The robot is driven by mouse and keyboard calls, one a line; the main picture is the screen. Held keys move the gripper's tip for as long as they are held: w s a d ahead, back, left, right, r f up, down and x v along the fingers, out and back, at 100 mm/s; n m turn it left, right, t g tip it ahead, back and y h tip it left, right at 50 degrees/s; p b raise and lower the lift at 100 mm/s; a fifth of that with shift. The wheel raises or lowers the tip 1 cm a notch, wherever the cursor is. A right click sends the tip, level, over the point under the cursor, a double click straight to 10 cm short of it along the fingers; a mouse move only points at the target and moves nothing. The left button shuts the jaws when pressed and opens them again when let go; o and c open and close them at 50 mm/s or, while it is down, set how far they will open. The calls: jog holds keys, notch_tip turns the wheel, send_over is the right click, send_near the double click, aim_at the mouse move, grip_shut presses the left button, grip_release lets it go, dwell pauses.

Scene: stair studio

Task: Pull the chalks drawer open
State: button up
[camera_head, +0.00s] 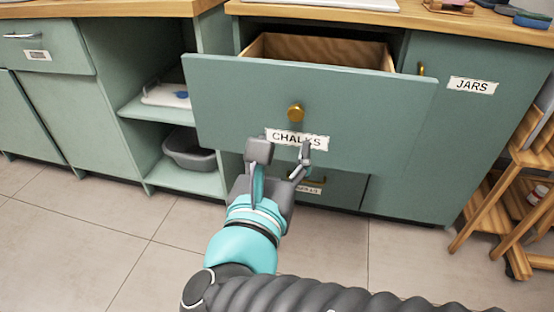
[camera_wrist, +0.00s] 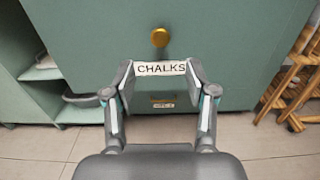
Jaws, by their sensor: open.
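The chalks drawer (camera_head: 240,105) is a green drawer with a white label reading CHALKS and a round brass knob (camera_head: 295,113). It stands pulled out from the cabinet, and its wooden inside shows over the front. In the wrist view the drawer front (camera_wrist: 100,40) fills the upper middle, with the knob (camera_wrist: 160,37) above the CHALKS label (camera_wrist: 161,68). My gripper (camera_head: 283,150) is open and empty, just below the knob and in front of the label. Its two fingers (camera_wrist: 160,72) frame the label in the wrist view. The knob is not between them.
Under the drawer is a lower drawer with a partly hidden label (camera_head: 308,190). The JARS door (camera_head: 460,130) is at right. Open shelves at left hold a grey tub (camera_head: 188,150). A wooden stool (camera_head: 510,200) stands at the right. The tiled floor (camera_head: 90,225) is clear at left.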

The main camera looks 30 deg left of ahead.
jog(key=shift+v, duration=1.2)
jog(key=d+f+m+g+h+p, duration=0.2)
jog(key=d+f+m+g+h, duration=0.3)
jog(key=d+f+m+g, duration=1.15)
jog(key=w+d+r+m+t+p, duration=0.1)
jog(key=d+r+m, duration=0.3)
jog(key=d+m, duration=0.4)
jog(key=w+d+r+m+t+p, duration=0.1)
jog(key=d+r+m+t+p, duration=0.2)
jog(key=m, duration=1.1)
jog(key=d+r, duration=0.2)
jog(key=d, duration=0.3)
jog(key=shift+w+r+t+y, duration=0.25)
jog(key=shift+w+t+y, duration=0.05)
jog(key=shift+w+t, duration=0.1)
